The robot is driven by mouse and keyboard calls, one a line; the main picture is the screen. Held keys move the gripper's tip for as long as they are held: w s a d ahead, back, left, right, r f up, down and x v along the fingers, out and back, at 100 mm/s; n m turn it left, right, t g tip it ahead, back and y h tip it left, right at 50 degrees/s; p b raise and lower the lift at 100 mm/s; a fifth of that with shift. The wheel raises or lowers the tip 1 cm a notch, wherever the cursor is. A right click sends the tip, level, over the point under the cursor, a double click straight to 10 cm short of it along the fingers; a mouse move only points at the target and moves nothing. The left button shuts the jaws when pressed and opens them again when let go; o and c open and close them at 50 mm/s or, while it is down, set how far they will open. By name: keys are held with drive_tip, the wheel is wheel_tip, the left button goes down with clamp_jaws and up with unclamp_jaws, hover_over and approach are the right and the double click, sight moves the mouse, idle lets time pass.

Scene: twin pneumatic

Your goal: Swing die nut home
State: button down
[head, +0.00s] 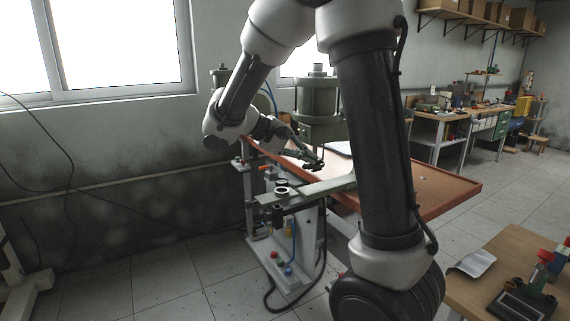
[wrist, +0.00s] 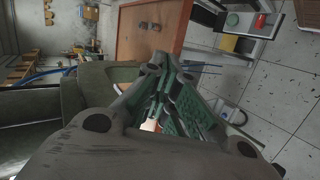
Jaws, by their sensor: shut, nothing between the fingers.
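My gripper (head: 315,164), with green fingers, is shut and empty in front of the green press cylinder (head: 319,106). It is above the flat grey-green arm (head: 322,188) of the press. A small round part with a dark ring and a pale ring (head: 281,190) sits near the left end of that arm, to the left of and below my fingertips; I cannot tell if it is the die nut. In the wrist view my gripper (wrist: 157,72) has its fingers close together, with nothing visible between them. No thing there is clearly the die nut.
A reddish-brown bench top (head: 446,190) extends behind the press; it also shows in the wrist view (wrist: 140,15). A second green cylinder (head: 221,76) stands behind my arm. A small wooden table (head: 515,245) with tools is at the lower right. Tiled floor (head: 170,285) is open at the front left.

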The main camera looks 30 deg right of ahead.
drive_tip(key=w+a+f+n+t+h, duration=0.1)
drive_tip(key=w+a+f+t+h, duration=0.15)
drive_tip(key=w+a, duration=0.35)
drive_tip(key=w+a+f+t+h, duration=0.2)
drive_tip(key=w+a+f+h, duration=0.15)
drive_tip(key=w, duration=0.45)
drive_tip(key=shift+s+d+f, duration=0.15)
drive_tip(key=shift+s+d, duration=0.25)
drive_tip(key=shift+d, duration=1.55)
drive_tip(key=shift+s+d+f, duration=0.1)
drive_tip(key=shift+s+d, duration=0.25)
drive_tip(key=shift+d, duration=1.6)
drive_tip(key=shift+s+d+f, duration=0.15)
drive_tip(key=shift+s+d, duration=0.25)
drive_tip(key=shift+d, duration=1.55)
